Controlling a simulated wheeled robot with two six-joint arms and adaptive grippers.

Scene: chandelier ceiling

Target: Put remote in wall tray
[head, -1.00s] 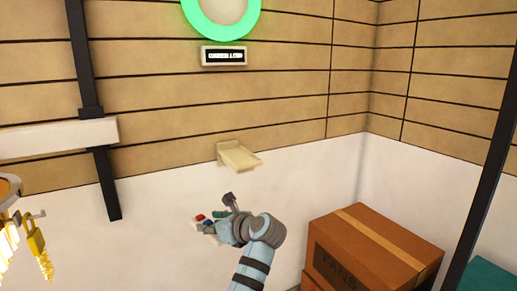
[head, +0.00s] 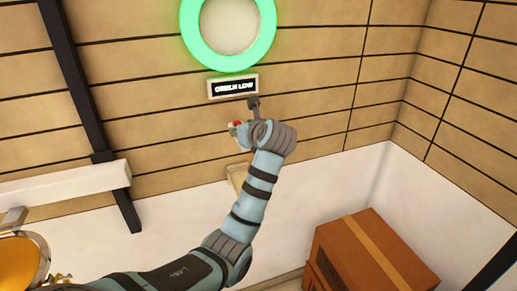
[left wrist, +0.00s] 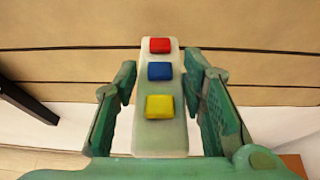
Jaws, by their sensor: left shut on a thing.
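The remote (left wrist: 158,125) is a pale bar with a red, a blue and a yellow button. In the left wrist view it stands between the fingers of my left gripper (left wrist: 163,83), which is shut on it. In the head view a bit of the remote with its red button shows at my left gripper (head: 238,131), in front of the wall below the sign. The wall tray (head: 236,177) is a small cream shelf on the wall. It shows just below the gripper, partly hidden behind my left arm. My right gripper is in neither view.
A glowing green ring (head: 188,35) and a small dark sign (head: 233,87) are on the plank wall above the gripper. A brown box (head: 350,260) stands at the lower right. A white beam (head: 70,187) and dark post (head: 75,80) are at left.

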